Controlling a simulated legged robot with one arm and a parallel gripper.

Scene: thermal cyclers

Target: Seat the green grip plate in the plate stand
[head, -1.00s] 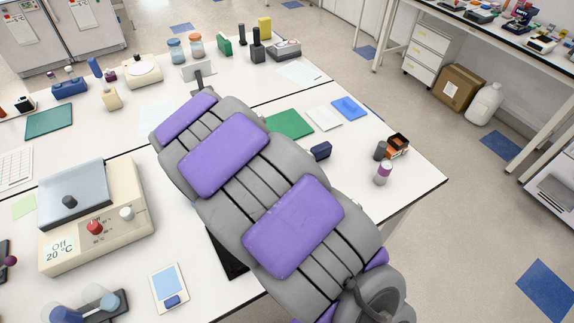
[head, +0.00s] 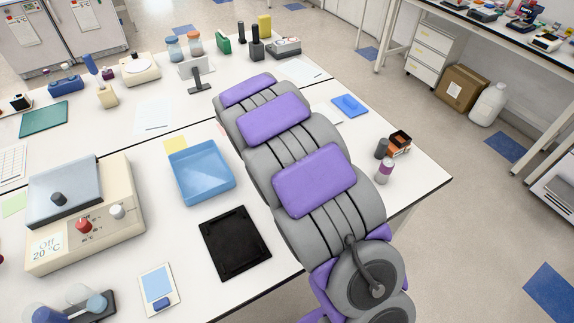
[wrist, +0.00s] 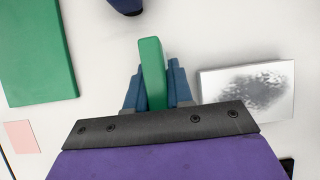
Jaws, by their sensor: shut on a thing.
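The green grip plate (wrist: 152,65) shows in the wrist view as a narrow upright green piece between my fingers. My gripper (wrist: 152,85) is shut on it, with one blue-grey finger on each side. The lower part of the plate is hidden behind the dark wrist bracket. In the head view my arm hides the gripper and the plate. A black square frame with raised corners (head: 235,243) lies near the front table edge and looks like the plate stand; it appears empty. I cannot be sure that it is the stand.
A blue tray (head: 202,172) lies behind the black frame. A beige instrument (head: 118,240) stands at left. Under my gripper are a flat green slab (wrist: 38,50), a grey-white plate (wrist: 246,88) and a dark blue object (wrist: 126,5). A purple-banded vial (head: 385,171) stands near the right edge.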

